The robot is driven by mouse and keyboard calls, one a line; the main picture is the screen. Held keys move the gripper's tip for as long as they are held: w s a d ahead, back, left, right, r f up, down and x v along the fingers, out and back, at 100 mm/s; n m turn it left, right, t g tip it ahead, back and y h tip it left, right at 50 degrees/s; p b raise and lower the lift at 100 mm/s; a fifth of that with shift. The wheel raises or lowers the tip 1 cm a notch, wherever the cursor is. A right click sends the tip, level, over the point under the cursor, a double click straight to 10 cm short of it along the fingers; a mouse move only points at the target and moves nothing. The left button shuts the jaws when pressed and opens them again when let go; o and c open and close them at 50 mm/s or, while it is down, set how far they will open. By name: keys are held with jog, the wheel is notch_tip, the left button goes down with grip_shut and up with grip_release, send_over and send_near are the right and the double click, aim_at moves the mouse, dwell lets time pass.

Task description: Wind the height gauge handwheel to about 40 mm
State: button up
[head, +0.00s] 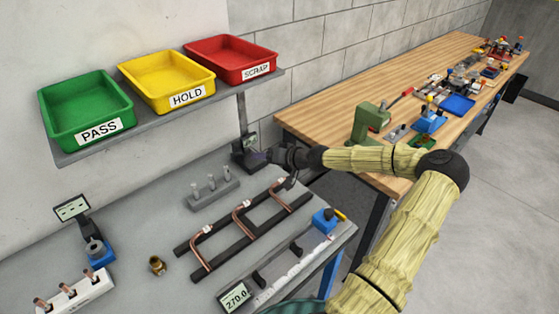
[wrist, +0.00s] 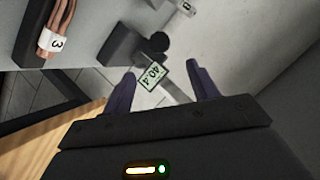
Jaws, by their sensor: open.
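The height gauge (head: 249,142) stands at the back right corner of the grey bench, partly behind my gripper (head: 262,157). In the wrist view its small green-white display (wrist: 153,75) reads about 40.4, tilted in the picture. A dark round knob (wrist: 158,42), which looks like the handwheel, sits just beyond the display. My gripper also shows in the wrist view (wrist: 162,84), with its two purple-grey fingers apart and nothing between their tips. The display lies between the fingers in the picture; I cannot tell whether anything touches.
Copper tubes lie on a dark rack (head: 243,228) in front of the gauge. A grey block with small posts (head: 212,188) stands to its left. A shelf (head: 180,118) with green, yellow and red trays hangs above. A wooden bench (head: 330,110) stands right.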

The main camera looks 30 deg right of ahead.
jog(key=v, duration=0.5)
jog(key=shift+s+r+b, duration=0.1)
jog(key=shift+s+b, duration=0.15)
jog(key=shift+b, duration=0.05)
jog(key=shift+d, duration=0.15)
